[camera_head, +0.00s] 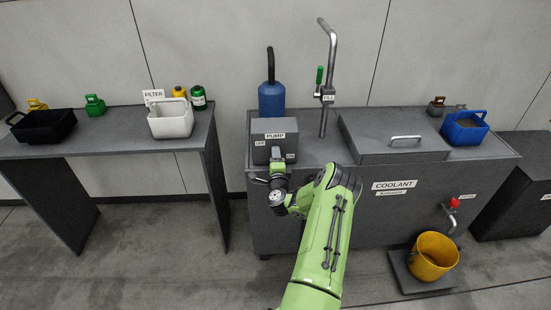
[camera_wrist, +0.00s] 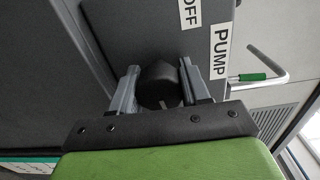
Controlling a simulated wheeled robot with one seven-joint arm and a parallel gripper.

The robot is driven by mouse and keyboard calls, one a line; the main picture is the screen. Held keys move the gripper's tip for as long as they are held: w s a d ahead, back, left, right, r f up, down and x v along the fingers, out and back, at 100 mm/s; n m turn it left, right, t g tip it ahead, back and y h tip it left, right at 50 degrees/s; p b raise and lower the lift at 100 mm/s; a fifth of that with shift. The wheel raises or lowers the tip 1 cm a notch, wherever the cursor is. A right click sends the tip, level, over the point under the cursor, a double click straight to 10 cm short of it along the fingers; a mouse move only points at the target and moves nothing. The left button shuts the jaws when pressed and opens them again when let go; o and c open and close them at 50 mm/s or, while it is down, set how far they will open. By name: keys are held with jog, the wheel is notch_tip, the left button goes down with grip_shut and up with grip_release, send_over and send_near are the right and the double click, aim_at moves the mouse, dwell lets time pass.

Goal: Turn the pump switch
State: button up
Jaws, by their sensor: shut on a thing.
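The pump box (camera_head: 275,138), grey with PUMP and OFF labels, stands on the left end of the coolant cabinet. Its panel also shows in the wrist view (camera_wrist: 155,20). The pump switch is a round black knob (camera_wrist: 160,84) on that panel, between the two grey fingers of my gripper (camera_wrist: 163,88). My gripper is shut on the knob. In the head view my gripper (camera_head: 278,170) is at the front of the box and hides the knob there. The OFF label (camera_wrist: 189,14) is beside the knob in the wrist view.
The coolant cabinet (camera_head: 300,215) has a hatch with a handle, a fill pipe (camera_head: 327,80) and a red-handled drain tap (camera_head: 453,203). A yellow bucket (camera_head: 433,257) stands below the tap. A side table (camera_head: 100,146) at left holds a white filter bin (camera_head: 171,120). The floor between is clear.

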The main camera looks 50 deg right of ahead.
jog(key=shift+m, duration=0.6)
jog(key=shift+s+f, duration=0.1)
jog(key=o, duration=1)
jog(key=shift+o, duration=0.2)
